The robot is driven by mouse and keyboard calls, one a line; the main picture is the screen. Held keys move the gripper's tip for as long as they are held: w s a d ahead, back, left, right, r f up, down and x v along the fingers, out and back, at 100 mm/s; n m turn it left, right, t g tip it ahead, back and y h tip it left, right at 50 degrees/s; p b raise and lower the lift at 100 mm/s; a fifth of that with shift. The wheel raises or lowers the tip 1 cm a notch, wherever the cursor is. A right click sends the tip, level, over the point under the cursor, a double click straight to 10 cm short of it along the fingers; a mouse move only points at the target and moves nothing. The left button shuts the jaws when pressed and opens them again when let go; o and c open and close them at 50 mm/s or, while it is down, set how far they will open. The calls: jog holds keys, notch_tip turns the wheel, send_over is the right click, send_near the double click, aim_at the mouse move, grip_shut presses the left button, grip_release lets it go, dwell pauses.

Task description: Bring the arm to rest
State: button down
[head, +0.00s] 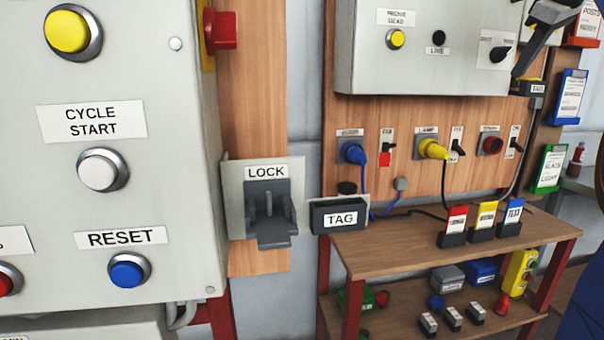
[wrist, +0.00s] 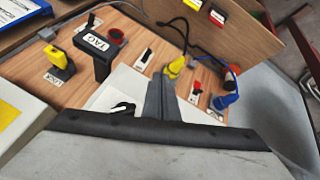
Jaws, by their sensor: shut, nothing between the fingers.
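My gripper shows in the wrist view (wrist: 163,88) as a dark grey pair of fingers pressed together, with nothing between them. Its grey body with a black edge fills the bottom of that view. In the head view, a dark angled part at the top right (head: 522,66), which looks like my gripper, hangs in front of the right edge of the upper grey control box (head: 430,65). In the wrist view the fingers appear over a white panel, with the wooden board (wrist: 135,35) beyond. Whether they touch anything I cannot tell.
A black TAG block (wrist: 97,50) and a yellow plug (wrist: 176,66) stand out from the board. The large control cabinet (head: 150,220) with a LOCK bracket (head: 268,212) is at left. A wooden shelf (head: 400,245) holds coloured tags. Cables hang at the board.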

jog(key=s+a+f+m, duration=0.1)
jog(key=s+a+f, duration=0.3)
jog(key=a+f, duration=0.25)
jog(key=s+a+f+m+g, duration=0.1)
jog(key=s+a+f, duration=0.3)
jog(key=a+f, duration=0.3)
jog(key=s+a+f+m, duration=0.2)
jog(key=s+a+f, duration=0.25)
jog(key=f, duration=0.35)
jog(key=s+a+f, duration=0.2)
jog(key=s+f, duration=0.3)
jog(key=f, duration=0.4)
jog(key=s+a+f+m, duration=0.1)
jog(key=s+a+f, duration=0.2)
jog(key=s+f, duration=0.3)
jog(key=s+a+f+g, duration=0.1)
jog(key=s+f, duration=0.4)
jog(key=f, duration=0.8)
jog(key=shift+s+a+m, duration=0.4)
jog(key=shift+a, duration=0.35)
